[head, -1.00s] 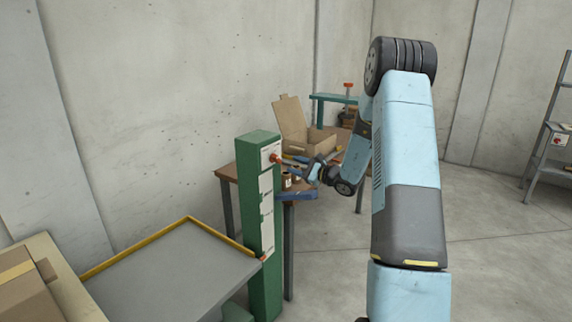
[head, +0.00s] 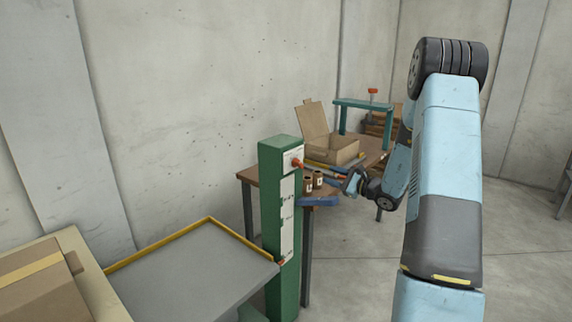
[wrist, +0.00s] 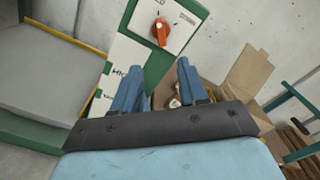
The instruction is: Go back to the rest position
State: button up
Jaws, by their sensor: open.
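My gripper (head: 351,182) is open and empty in the head view, held out to the left on my blue arm. It is just right of the green post, close to the wooden table's front corner. In the wrist view its two blue fingers (wrist: 157,88) stand apart with a gap between them. The green post (head: 283,225) carries a white panel with a red-orange knob (head: 297,163). The knob also shows in the wrist view (wrist: 161,33), beyond the fingertips and apart from them.
A wooden table (head: 250,174) stands behind the post, with an open cardboard box (head: 343,151) and small brown cylinders (head: 308,184). A grey tray with a yellow edge (head: 195,265) and a closed carton (head: 40,280) are at left. The floor (head: 520,260) at right is clear.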

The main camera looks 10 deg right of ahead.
jog(key=s+a+r+n+g, duration=0.5)
jog(key=s+a+r+n, duration=0.1)
jog(key=s+a, duration=0.3)
jog(key=s+a+r+n+g, duration=0.6)
jog(key=s+a, duration=0.3)
jog(key=s, duration=0.1)
jog(key=s+d+r+n+h, duration=0.1)
jog(key=s+r+n+h, duration=0.1)
jog(key=s, duration=0.5)
jog(key=s+d+r+n+t+h, duration=0.1)
jog(key=s+d+r+n+h, duration=0.1)
jog(key=s+h, duration=0.3)
jog(key=s+d+r+n+t+h, duration=0.1)
jog(key=s+d+r+n+h, duration=0.1)
jog(key=s, duration=0.8)
jog(key=shift+s+n+h, duration=0.4)
jog(key=shift+n+h, duration=0.5)
jog(key=shift+n, duration=0.3)
